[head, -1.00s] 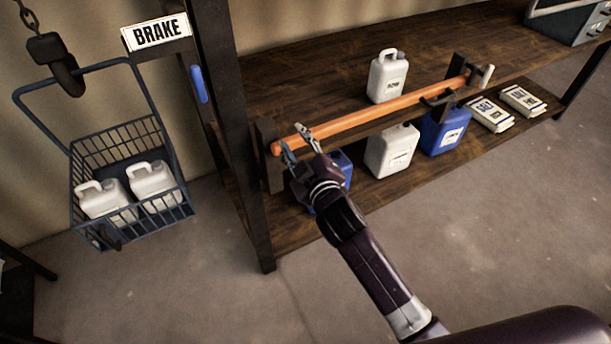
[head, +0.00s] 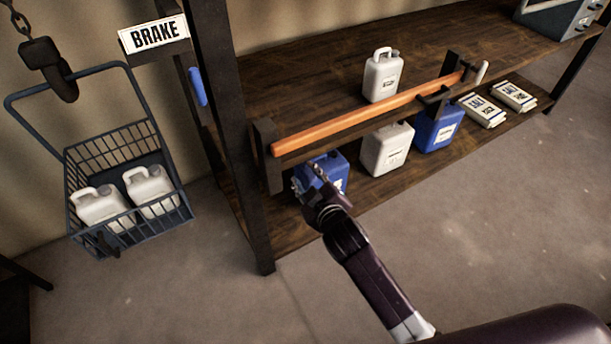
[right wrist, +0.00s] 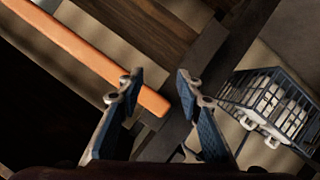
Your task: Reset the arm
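My right arm (head: 375,280) reaches up from the lower right in the head view. My right gripper (head: 308,179) is open and empty. It is in front of a blue jug (head: 335,178) on the lower shelf, below the left end of an orange bar (head: 370,117). I cannot tell whether it touches the jug. In the right wrist view the two blue-padded fingers of the gripper (right wrist: 158,80) stand apart. The end of the orange bar (right wrist: 75,48) shows beyond the left finger. My left gripper is not in view.
A wire basket (head: 90,160) with two white jugs hangs at left, near a BRAKE sign (head: 153,35). A dark shelf post (head: 232,130) stands between basket and bar. White and blue jugs and white packs (head: 482,111) stand on the shelves. The floor (head: 480,220) at right is clear.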

